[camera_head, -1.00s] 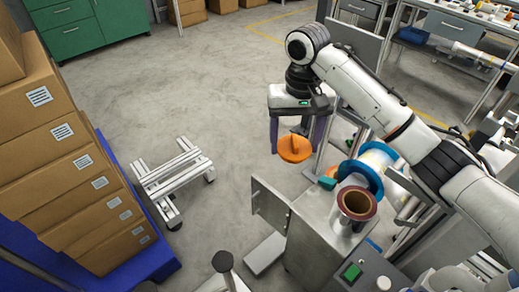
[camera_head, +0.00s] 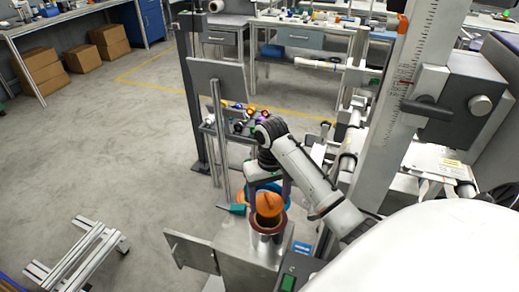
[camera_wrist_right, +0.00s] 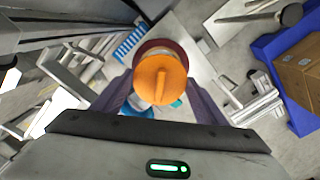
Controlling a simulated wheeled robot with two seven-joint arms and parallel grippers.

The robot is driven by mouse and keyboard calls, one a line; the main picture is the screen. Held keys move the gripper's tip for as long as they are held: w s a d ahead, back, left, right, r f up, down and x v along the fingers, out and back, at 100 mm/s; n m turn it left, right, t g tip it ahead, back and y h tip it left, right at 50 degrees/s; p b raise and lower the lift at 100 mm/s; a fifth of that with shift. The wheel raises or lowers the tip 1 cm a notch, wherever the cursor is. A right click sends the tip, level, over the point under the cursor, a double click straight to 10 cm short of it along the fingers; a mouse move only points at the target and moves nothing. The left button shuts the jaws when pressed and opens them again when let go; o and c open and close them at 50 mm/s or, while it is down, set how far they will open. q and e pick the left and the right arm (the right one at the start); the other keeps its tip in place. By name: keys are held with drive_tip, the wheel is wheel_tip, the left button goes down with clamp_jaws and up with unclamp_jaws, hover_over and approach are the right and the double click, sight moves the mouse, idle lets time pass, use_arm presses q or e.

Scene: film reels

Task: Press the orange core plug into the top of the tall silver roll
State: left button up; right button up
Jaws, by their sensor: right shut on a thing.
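My right gripper (camera_head: 268,199) is shut on the orange core plug (camera_head: 267,206), a round disc with a raised grip bar. The tall silver roll (camera_head: 267,243) stands upright on a grey metal cabinet, with a brown ring at its top. In the head view the plug overlaps the roll's top opening; whether it touches cannot be told. In the right wrist view the plug (camera_wrist_right: 160,80) sits between the fingers, with part of the roll's dark reddish rim (camera_wrist_right: 144,46) showing behind it, off-centre. My left gripper is out of view.
The grey cabinet (camera_head: 240,245) has an open door flap (camera_head: 190,250) at its left. A metal post with a grey panel (camera_head: 217,82) stands behind. A blue-flanged reel (camera_head: 289,192) is just behind the roll. A low metal frame (camera_head: 75,260) lies on the floor at left.

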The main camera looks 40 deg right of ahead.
sight(269, 208)
drive_tip(key=shift+f, duration=2.6)
drive_tip(key=shift+f, duration=0.1)
drive_tip(key=shift+r, duration=0.4)
drive_tip(key=shift+r, duration=0.4)
drive_tip(key=shift+f, duration=0.55)
idle(0.9)
drive_tip(key=shift+r, duration=0.55)
drive_tip(key=shift+a+f, duration=0.1)
drive_tip(key=shift+f, duration=0.7)
idle(0.5)
drive_tip(key=o, duration=0.8)
